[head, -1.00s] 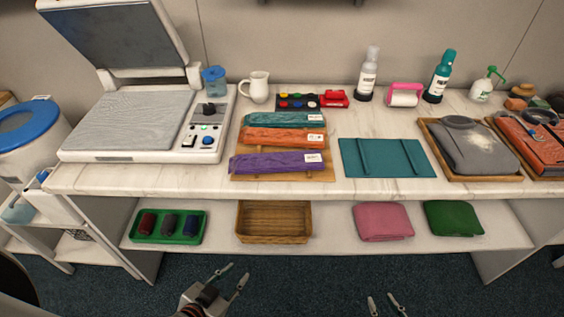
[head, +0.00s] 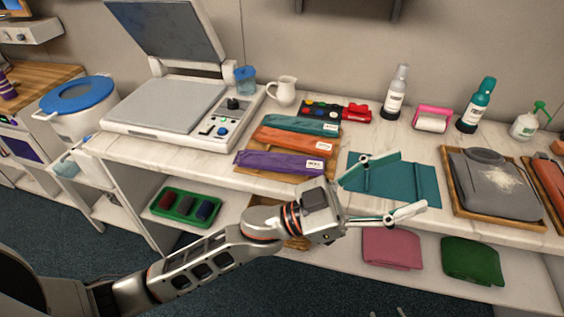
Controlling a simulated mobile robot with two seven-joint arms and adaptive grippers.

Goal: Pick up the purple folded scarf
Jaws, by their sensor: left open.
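The purple folded scarf (head: 283,163) lies flat on the wooden board (head: 308,175) on the white counter, nearest the front edge, with a white label at its right end. An orange folded scarf (head: 290,139) and a teal one (head: 302,124) lie behind it. My left gripper (head: 412,180) is open and empty, to the right of the purple scarf and apart from it. Its fingers point right, in front of the teal mat. Only faint tips at the bottom edge may be my right gripper; its state does not show.
A teal mat (head: 425,187) and a tray with a grey garment (head: 490,183) lie to the right. A press (head: 165,108) stands left. The lower shelf holds a green tray (head: 160,208), a basket partly hidden by my arm, and pink (head: 393,249) and green (head: 473,260) folded cloths.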

